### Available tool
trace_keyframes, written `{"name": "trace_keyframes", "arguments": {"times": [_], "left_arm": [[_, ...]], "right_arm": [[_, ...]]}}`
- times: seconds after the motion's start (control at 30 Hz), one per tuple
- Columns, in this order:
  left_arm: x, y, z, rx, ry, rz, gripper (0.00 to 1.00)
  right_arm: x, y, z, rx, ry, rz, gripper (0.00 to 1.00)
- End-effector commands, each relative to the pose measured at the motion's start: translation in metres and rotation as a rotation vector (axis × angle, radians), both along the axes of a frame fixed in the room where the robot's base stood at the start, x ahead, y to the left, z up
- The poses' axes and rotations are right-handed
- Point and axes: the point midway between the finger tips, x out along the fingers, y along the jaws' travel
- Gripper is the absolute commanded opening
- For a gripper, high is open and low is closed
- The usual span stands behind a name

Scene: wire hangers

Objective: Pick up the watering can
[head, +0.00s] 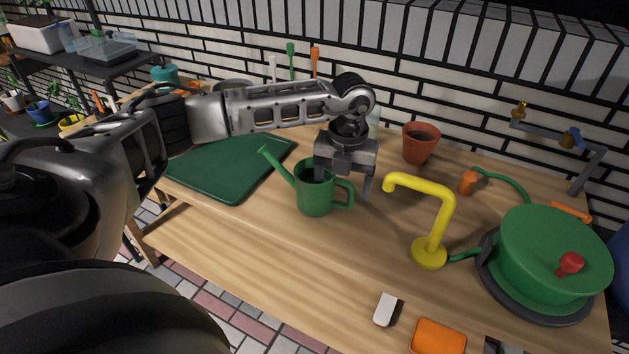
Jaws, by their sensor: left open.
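A green watering can (313,195) stands upright on the wooden table in the head view. Its spout points up to the left and its handle (346,193) is on the right side. My left gripper (345,190) points down over the can, with its fingers apart. One finger hangs near the can's body and the other is right of the handle. I cannot tell whether either finger touches the can. The gripper hides part of the can's upper right side. My right gripper does not show.
A green mat (222,168) lies left of the can. A yellow tap-shaped stand (435,230) and a green hose reel (545,255) are to the right. A terracotta pot (420,145) stands behind. The wooden table (290,255) is clear in front of the can.

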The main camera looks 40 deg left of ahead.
Motion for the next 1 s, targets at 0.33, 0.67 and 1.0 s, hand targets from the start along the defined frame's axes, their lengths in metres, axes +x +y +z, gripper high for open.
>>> {"name": "trace_keyframes", "arguments": {"times": [0.33,0.67,1.0], "left_arm": [[-0.001,0.001,-0.040,0.000,0.001,0.000,0.75],[-0.001,0.001,-0.041,0.000,0.001,0.000,0.38],[-0.001,0.001,-0.040,0.000,0.000,0.000,0.11]], "right_arm": [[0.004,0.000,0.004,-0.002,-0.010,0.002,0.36],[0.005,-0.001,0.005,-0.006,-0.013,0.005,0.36],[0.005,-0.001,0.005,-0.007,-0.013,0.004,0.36]]}}
